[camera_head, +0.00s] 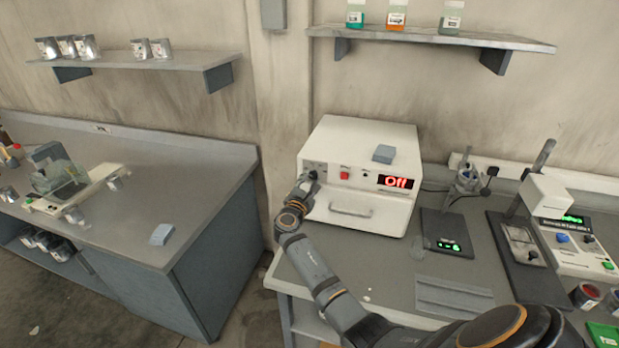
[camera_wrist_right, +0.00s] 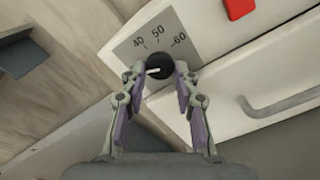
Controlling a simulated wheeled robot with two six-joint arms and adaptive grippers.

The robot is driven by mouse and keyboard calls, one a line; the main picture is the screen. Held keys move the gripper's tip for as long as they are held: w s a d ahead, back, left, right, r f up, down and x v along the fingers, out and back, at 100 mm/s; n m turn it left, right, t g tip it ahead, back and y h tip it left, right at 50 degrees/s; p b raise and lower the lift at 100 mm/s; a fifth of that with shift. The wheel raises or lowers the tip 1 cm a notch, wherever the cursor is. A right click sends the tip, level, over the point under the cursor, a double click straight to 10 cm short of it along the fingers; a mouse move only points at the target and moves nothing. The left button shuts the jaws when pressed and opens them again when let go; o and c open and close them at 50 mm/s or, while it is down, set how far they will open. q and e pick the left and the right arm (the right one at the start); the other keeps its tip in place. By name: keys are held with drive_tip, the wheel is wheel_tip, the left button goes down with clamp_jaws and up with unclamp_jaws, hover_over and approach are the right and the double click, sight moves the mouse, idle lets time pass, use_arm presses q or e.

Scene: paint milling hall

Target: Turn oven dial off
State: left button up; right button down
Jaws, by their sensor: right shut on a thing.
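The white oven (camera_head: 370,150) stands on the grey bench against the wall, and its display (camera_head: 395,182) reads "Off" in red. My right gripper (camera_head: 309,178) is at the left of the oven's front panel and covers most of the dial in the head view. In the right wrist view the black dial (camera_wrist_right: 160,66) has a white pointer line and sits below a scale plate (camera_wrist_right: 158,38) marked 40, 50 and 60. The right gripper (camera_wrist_right: 159,76) is shut on the dial, one finger on each side. My left gripper is not in view.
A red switch (camera_head: 344,173) and the oven's door handle (camera_head: 350,209) are right of the gripper. A grey-blue block (camera_head: 384,153) lies on top of the oven. A scale (camera_head: 447,236) stands right of it. A gap separates this bench from the left bench (camera_head: 190,180).

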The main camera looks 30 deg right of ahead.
drive_tip(key=shift+d+r+n+p, duration=0.15)
drive_tip(key=shift+r+n+p, duration=0.15)
drive_tip(key=shift+r+n, duration=0.25)
drive_tip(key=c, duration=1.2)
unclamp_jaws()
drive_tip(key=shift+o, duration=0.9)
drive_tip(key=shift+w+d+f, duration=0.1)
drive_tip(key=shift+f, duration=0.3)
drive_tip(key=shift+s+a, duration=0.2)
drive_tip(key=shift+a, duration=0.1)
drive_tip(key=v, duration=1.1)
drive_tip(key=shift+s, duration=0.15)
